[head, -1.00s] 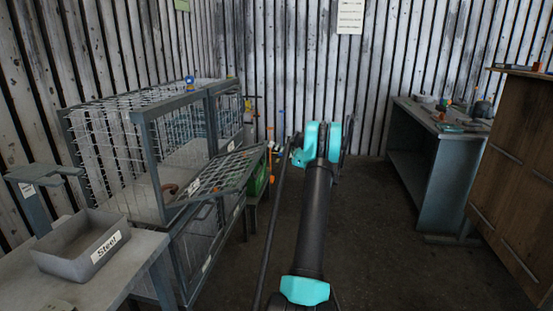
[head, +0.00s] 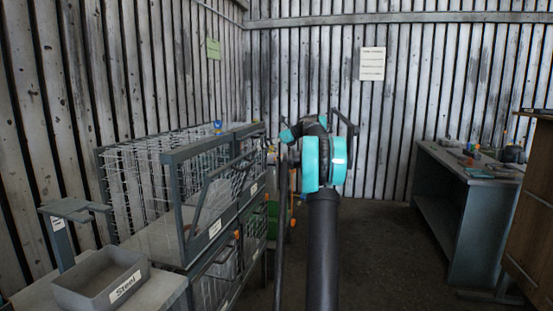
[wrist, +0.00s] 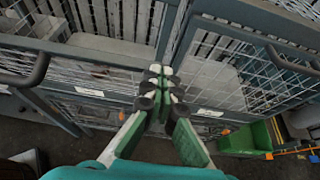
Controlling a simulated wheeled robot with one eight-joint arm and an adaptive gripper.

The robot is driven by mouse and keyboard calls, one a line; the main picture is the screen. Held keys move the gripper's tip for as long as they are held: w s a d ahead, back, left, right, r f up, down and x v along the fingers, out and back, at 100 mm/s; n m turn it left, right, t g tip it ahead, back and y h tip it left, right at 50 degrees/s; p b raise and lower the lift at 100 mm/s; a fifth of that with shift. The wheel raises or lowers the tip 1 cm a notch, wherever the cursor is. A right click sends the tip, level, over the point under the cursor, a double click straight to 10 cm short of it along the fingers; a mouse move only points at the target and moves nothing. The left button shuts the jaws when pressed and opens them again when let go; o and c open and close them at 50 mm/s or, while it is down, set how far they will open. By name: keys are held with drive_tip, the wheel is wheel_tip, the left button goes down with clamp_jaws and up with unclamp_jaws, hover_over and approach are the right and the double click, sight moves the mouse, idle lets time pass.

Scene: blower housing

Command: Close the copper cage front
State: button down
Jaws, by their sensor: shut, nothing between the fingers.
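The near upper wire cage (head: 150,185) stands on the left in the head view. Its grey-framed mesh front (head: 212,205) is hinged along the bottom and leans outward at the top, partly open. A white label sits on its lower edge, too small to read. In the wrist view, my gripper (wrist: 160,78) has its fingers together and empty, in front of the cage frames. A mesh panel (wrist: 228,75) with a dark handle is to its right, and another handle (wrist: 35,72) is at the left. The arm hides my gripper in the head view.
A grey "Steel" tray (head: 100,280) is on a table at the near left. A green bin (head: 273,218) stands beyond the cages. A workbench (head: 445,205) and a brown cabinet (head: 530,215) are on the right. The floor between is clear.

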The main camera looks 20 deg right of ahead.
drive_tip(key=w+a+r, duration=0.3)
drive_tip(key=w+a, duration=0.3)
drive_tip(key=a, duration=0.3)
drive_tip(key=shift+w, duration=0.2)
drive_tip(key=shift+a, duration=0.1)
